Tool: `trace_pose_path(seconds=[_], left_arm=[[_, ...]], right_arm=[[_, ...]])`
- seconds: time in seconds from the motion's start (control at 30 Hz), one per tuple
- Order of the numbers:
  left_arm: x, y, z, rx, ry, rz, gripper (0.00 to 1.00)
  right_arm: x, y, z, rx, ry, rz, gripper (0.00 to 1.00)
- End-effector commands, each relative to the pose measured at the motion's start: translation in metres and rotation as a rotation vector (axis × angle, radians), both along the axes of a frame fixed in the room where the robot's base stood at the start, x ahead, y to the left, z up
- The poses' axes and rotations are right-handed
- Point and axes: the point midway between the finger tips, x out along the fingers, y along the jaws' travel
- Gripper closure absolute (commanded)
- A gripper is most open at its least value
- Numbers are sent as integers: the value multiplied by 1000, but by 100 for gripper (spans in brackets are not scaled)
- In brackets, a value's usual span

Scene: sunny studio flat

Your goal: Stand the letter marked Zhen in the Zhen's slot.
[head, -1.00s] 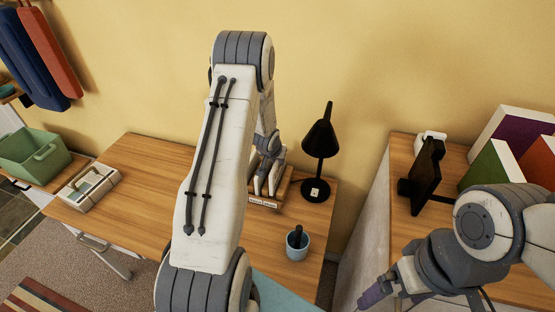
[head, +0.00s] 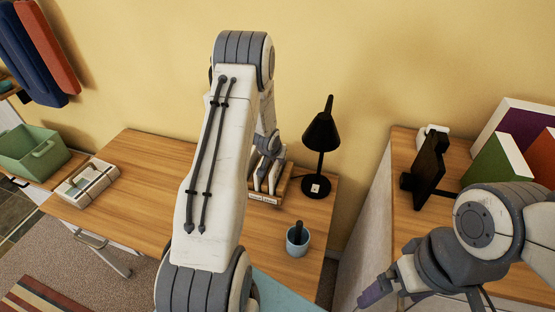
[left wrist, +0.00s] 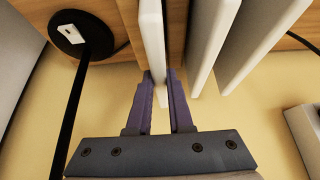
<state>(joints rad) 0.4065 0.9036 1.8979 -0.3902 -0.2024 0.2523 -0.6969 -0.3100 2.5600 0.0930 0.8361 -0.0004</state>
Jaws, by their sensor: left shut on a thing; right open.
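The wooden letter rack (head: 284,188) stands at the back of the desk, left of the lamp. Small white labels run along its front, too small to read. My left gripper (left wrist: 160,78) is shut on a white letter (left wrist: 153,35), gripped by its edge between the purple fingers. The held letter is at the rack, beside other white letters (left wrist: 211,40) standing there. Its marking does not show, and I cannot tell which slot it is over or whether it rests on the rack. My right gripper (head: 372,297) is open and empty, low at the right, apart from the rack.
A black lamp (head: 321,133) stands close right of the rack; its base (left wrist: 75,32) shows in the left wrist view. A blue cup (head: 298,241) stands in front. The desk's middle is clear.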

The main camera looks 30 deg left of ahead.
Motion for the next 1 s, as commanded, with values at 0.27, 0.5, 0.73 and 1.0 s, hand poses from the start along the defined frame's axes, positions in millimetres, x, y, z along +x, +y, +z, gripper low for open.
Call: trace_pose_path(seconds=[0.27, 0.5, 0.73, 1.0], left_arm=[[0, 0, -6, 0, -1, 0, 100], [0, 0, -11, 0, -1, 0, 100], [0, 0, -15, 0, -1, 0, 100], [0, 0, -15, 0, -1, 0, 66]], right_arm=[[0, 0, -6, 0, 0, 0, 0], [0, 0, -9, 0, 0, 0, 0], [0, 0, -12, 0, 0, 0, 0], [0, 0, -12, 0, 0, 0, 0]])
